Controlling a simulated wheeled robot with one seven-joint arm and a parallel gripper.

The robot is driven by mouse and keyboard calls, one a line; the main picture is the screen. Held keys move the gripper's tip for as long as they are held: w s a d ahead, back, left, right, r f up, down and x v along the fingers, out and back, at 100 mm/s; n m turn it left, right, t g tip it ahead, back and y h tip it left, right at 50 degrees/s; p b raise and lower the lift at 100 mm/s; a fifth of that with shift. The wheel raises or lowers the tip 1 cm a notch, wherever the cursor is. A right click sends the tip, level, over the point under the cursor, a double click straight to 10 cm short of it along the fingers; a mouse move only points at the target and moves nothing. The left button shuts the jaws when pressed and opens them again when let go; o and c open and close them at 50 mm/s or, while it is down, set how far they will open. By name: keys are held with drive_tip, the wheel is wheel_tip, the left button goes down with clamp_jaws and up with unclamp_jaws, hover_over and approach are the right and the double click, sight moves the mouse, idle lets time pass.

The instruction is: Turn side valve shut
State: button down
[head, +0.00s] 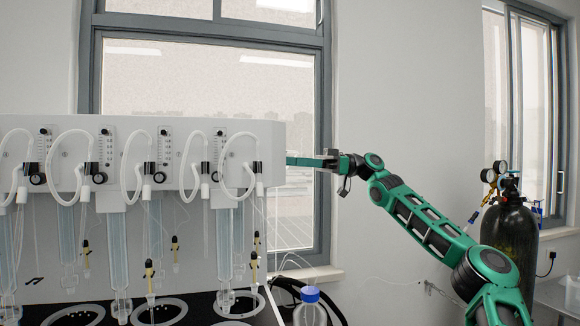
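The multi distiller's white panel (245,128) spans the left half of the head view, with clear tubes and small black knobs on its front. My green arm reaches in from the lower right. My gripper (292,161) points left at the right end of the panel, at about mid-height. Its tips meet the panel's right edge in the picture; I cannot tell whether they touch anything. The finger gap is seen edge-on and too small to judge.
A dark gas cylinder (511,240) with gauges stands at the right by a window. A clear bottle with a blue cap (310,294) stands below my gripper, near dark coiled hose. A window frame (326,110) is behind my gripper. Open air lies below my forearm.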

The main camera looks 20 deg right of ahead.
drive_tip(key=shift+w, duration=0.15)
drive_tip(key=c, duration=2.3)
unclamp_jaws()
drive_tip(key=shift+w, duration=0.1)
drive_tip(key=shift+d, duration=0.1)
drive_tip(key=d, duration=0.7)
drive_tip(key=d+f, duration=0.1)
drive_tip(key=d, duration=0.2)
drive_tip(key=shift+d, duration=0.35)
